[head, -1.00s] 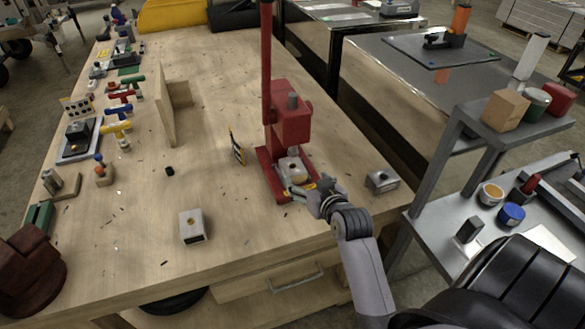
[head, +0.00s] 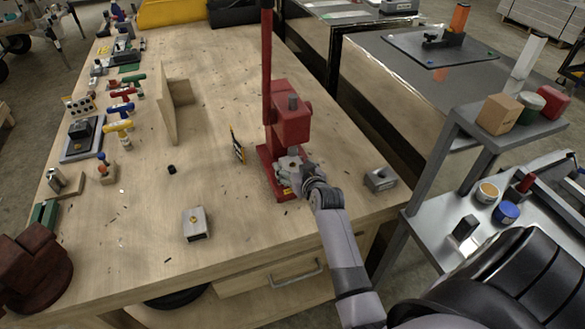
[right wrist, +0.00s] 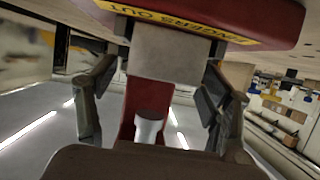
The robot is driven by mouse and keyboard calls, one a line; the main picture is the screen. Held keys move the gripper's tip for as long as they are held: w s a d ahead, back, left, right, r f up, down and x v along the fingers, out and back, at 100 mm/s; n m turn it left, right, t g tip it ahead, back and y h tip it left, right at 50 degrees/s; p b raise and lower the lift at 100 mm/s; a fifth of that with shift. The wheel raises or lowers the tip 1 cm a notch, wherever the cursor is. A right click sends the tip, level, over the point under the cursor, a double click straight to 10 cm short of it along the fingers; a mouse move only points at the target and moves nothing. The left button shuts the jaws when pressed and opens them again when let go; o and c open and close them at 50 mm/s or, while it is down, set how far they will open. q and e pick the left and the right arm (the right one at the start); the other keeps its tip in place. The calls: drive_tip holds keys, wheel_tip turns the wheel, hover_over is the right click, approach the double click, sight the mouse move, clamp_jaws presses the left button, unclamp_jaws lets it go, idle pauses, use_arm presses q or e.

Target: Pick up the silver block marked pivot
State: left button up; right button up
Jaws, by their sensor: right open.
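Three silver blocks show in the head view: one (head: 197,224) on the bench front, one (head: 380,179) at the right edge, and one (head: 289,164) on the base of the red press (head: 291,125). No pivot marking is readable on any of them. My right gripper (head: 301,180) is at the front of the press base, partly covering it. In the right wrist view, its open fingers stand on either side of the silver block (right wrist: 170,52) at the press, with gaps visible beside it. My left gripper is not in view.
A wooden upright (head: 166,108) and several coloured tools line the left side. A grey shelf cart (head: 462,121) stands right of the bench. The bench middle left of the press is mostly clear.

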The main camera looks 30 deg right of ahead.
sight(295, 170)
drive_tip(key=shift+c, duration=0.5)
drive_tip(key=shift+r, duration=0.1)
drive_tip(key=c, duration=1.4)
drive_tip(key=shift+r+b, duration=0.5)
drive_tip(key=shift+r, duration=1)
drive_tip(key=shift+s+r, duration=0.15)
drive_tip(key=s+a+b, duration=0.1)
drive_tip(key=s, duration=0.4)
drive_tip(key=s+a+b, duration=0.1)
drive_tip(key=s+b, duration=0.1)
drive_tip(key=s, duration=0.4)
drive_tip(key=s+a+b, duration=0.1)
drive_tip(key=s+a, duration=0.1)
drive_tip(key=s, duration=0.4)
drive_tip(key=shift+s+a, duration=0.1)
